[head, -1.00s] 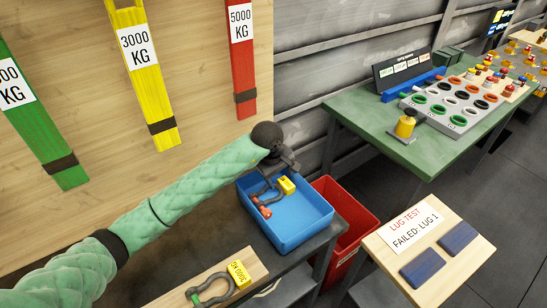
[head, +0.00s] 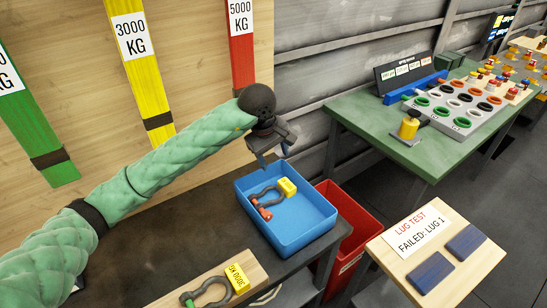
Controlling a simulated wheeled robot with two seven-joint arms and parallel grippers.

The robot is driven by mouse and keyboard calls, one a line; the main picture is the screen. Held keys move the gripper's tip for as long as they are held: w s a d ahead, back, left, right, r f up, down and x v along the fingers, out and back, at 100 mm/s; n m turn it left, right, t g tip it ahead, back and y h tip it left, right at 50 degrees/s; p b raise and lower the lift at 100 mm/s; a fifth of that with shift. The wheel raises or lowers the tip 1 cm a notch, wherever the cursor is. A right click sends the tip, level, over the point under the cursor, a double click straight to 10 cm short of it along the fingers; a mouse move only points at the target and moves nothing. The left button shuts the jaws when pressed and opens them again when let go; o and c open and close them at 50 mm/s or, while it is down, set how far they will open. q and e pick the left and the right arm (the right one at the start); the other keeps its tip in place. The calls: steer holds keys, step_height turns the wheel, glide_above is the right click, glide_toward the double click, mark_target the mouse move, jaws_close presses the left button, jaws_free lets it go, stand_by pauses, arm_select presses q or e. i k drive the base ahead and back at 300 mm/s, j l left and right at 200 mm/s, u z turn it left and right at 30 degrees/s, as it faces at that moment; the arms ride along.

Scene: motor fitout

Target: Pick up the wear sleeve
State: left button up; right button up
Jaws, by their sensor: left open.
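No part in view is labelled as the wear sleeve, and I cannot tell which it is. Dark bands wrap the lower ends of the green sling (head: 35,125), the yellow sling (head: 143,78) and the red sling (head: 242,55), which hang on the wooden panel. Two dark blue pads (head: 431,272) lie on a light wooden board at the lower right. My left gripper (head: 272,153) is open and empty, just above the far left edge of the blue bin. It is apart from the slings and the pads. My right gripper is out of view.
The blue bin (head: 313,240) holds a shackle (head: 263,197) with a yellow tag. Another shackle (head: 207,290) lies on a wooden block. A red bin (head: 352,215) stands beside the dark bench. A green table (head: 345,115) at the back right carries rings and a brass-coloured piece (head: 409,128).

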mark_target(425, 277)
steer(key=k, duration=1.5)
